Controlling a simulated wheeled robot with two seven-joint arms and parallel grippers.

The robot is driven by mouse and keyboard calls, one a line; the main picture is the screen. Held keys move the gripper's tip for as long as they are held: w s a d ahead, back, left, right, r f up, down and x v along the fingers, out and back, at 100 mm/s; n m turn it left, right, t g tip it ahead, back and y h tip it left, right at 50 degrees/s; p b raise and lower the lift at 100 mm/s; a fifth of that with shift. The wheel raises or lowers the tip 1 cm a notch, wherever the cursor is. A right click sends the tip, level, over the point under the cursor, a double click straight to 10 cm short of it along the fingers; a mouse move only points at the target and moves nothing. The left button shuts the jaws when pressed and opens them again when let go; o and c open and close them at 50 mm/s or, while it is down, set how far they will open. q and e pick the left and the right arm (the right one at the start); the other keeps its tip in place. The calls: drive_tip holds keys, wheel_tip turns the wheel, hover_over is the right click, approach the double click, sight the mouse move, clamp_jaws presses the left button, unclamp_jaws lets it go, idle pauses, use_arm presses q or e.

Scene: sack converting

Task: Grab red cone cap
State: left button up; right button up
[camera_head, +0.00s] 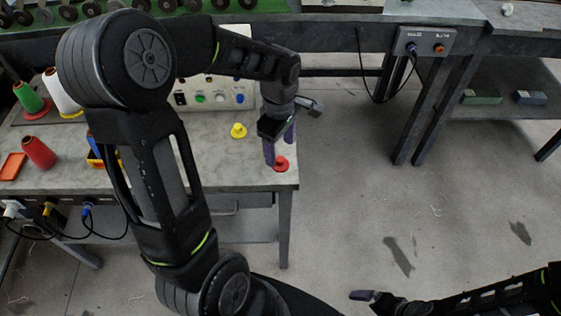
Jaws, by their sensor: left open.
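The red cone cap (282,164) lies on the right end of the grey table, near its front edge. My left gripper (279,155) is open, with its purple fingers pointing down just above and around the cap. One finger is at the cap's left and the other behind it to the right. I cannot tell whether they touch it. My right gripper (362,296) is low at the bottom right, over the floor, away from the table. Whether its jaws are open does not show.
A yellow cap (238,131) stands behind and left on the table (225,170). A control box (215,95) with buttons is at the back. Green (28,97) and red (39,153) thread cones stand at the left. Open floor lies to the right.

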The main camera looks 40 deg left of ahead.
sight(280, 158)
use_arm(q)
wheel_tip(280, 158, down, 5)
drive_tip(key=shift+r+p, duration=0.1)
drive_tip(key=shift+p, duration=0.3)
idle(0.4)
drive_tip(key=c, duration=1.4)
